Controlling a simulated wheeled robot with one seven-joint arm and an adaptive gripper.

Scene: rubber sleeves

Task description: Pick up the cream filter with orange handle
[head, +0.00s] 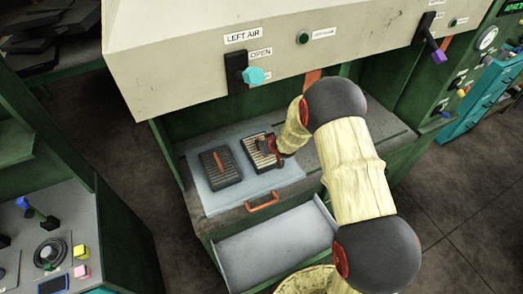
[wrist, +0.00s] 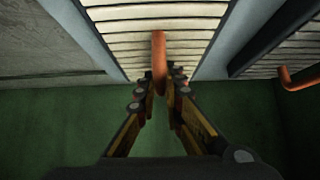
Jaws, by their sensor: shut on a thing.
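The cream filter (head: 259,153) is a ribbed block with a dark frame, at the right of the pale blue sheet in the head view. In the wrist view, its pleats (wrist: 190,37) fill the top middle, and its orange handle (wrist: 159,52) stands between my fingertips. My gripper (wrist: 160,82) is shut on this handle, with one finger on each side. In the head view, my gripper (head: 276,150) covers the filter's right side and hides the handle. I cannot tell whether the filter touches the sheet.
A darker filter with an orange handle (head: 222,168) lies to the left on the blue sheet (head: 212,205). The machine hood (head: 200,60) overhangs the back, with a cyan-knobbed valve (head: 253,76).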

